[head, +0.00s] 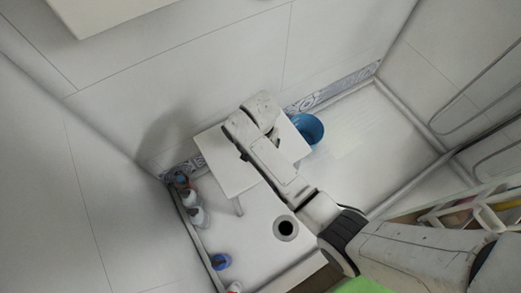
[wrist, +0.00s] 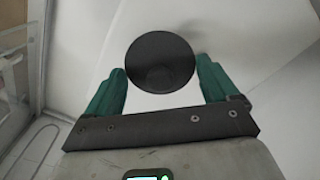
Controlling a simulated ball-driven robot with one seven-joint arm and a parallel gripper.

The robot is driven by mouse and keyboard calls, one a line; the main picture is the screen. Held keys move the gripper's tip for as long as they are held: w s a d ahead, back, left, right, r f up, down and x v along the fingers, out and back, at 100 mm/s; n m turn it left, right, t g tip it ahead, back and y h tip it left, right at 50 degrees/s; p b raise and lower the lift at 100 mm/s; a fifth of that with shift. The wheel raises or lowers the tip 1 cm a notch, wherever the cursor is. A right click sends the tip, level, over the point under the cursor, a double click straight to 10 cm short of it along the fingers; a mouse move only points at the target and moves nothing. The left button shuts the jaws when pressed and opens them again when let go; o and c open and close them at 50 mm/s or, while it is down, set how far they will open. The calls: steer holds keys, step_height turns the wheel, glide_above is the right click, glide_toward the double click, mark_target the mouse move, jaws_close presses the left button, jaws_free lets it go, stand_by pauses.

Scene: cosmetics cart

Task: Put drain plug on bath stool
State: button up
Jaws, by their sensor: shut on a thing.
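In the wrist view my gripper (wrist: 160,85) has two green fingers shut on the drain plug (wrist: 160,58), a round black disc between the fingertips. A pale flat surface lies behind the plug; from this view I cannot tell whether the plug touches it. In the head view the bath stool (head: 228,170) is a white square-topped stool in the shower corner. My arm reaches over the stool, and its end hides part of the top. The fingers and the plug are hidden in the head view.
A blue bucket (head: 308,127) stands right of the stool. Several bottles (head: 196,216) line the left edge, with a blue-capped one (head: 220,261) nearer. A dark drain hole (head: 286,228) is in the floor in front of the stool. The tray floor at right is clear. Tiled walls stand close behind.

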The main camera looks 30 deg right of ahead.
steer(key=shift+f, duration=1.45)
steer(key=shift+f+b, duration=0.15)
steer(key=shift+b, duration=0.15)
steer(key=o, duration=0.8)
step_height(320, 180, up, 12)
steer(key=p, duration=0.2)
steer(key=shift+p, duration=0.4)
